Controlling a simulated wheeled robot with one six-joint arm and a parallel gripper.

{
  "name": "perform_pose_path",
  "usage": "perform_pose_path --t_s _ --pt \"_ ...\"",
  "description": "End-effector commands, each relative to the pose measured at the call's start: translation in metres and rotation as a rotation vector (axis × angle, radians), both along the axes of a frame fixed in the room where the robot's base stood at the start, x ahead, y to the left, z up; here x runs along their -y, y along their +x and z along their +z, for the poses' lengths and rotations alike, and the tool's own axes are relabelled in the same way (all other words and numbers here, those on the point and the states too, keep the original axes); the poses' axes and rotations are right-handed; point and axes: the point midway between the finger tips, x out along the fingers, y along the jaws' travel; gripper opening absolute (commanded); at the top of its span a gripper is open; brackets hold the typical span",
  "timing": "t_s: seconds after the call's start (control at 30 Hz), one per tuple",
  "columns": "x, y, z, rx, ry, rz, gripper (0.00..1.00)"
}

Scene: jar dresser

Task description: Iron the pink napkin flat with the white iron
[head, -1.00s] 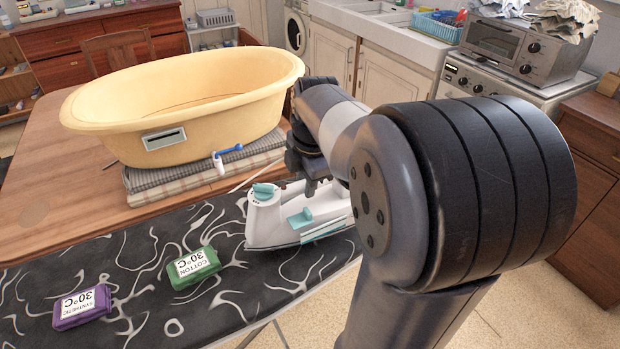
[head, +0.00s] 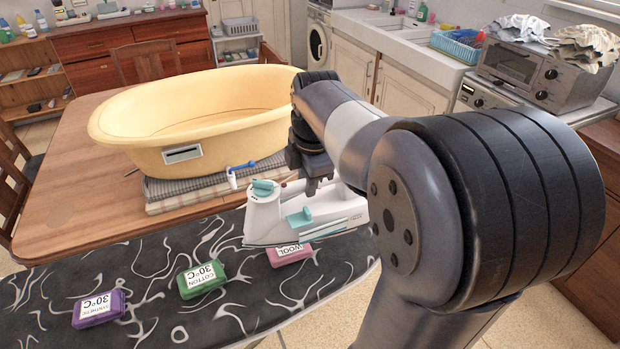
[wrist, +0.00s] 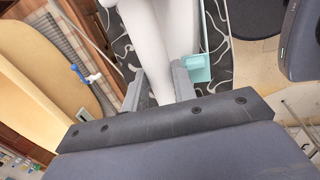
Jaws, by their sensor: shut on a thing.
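The white iron (head: 268,222) with teal parts hangs from my gripper (head: 318,186) above the right part of the dark patterned ironing board (head: 235,255). In the wrist view my gripper (wrist: 158,88) is shut on the iron's white handle (wrist: 152,35), one finger on each side. A small pink folded piece with a white label reading WOOL (head: 290,254) lies on the board, just below and behind the iron in the picture. The iron covers part of it. I see no other pink cloth, and cannot tell whether this is the napkin.
A green piece labelled COTTON (head: 203,280) and a purple piece labelled SYNTHETIC (head: 99,309) lie to the left on the board. A yellow tub (head: 130,137) stands on folded cloths (head: 190,196) on the wooden table (head: 75,215), close behind the iron.

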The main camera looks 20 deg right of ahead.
Motion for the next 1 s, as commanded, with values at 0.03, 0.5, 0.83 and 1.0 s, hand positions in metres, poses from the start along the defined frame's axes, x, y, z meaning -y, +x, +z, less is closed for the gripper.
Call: perform_pose_path --t_s 0.03,0.5,0.83,1.0 --pt "0.000 0.001 0.001 0.005 -0.001 0.000 0.00" --pt "0.000 0.001 0.028 0.006 -0.001 0.000 0.00" --pt "0.000 0.001 0.053 0.007 -0.001 0.000 0.00" --pt "0.000 0.001 0.052 0.006 -0.001 0.000 0.00"
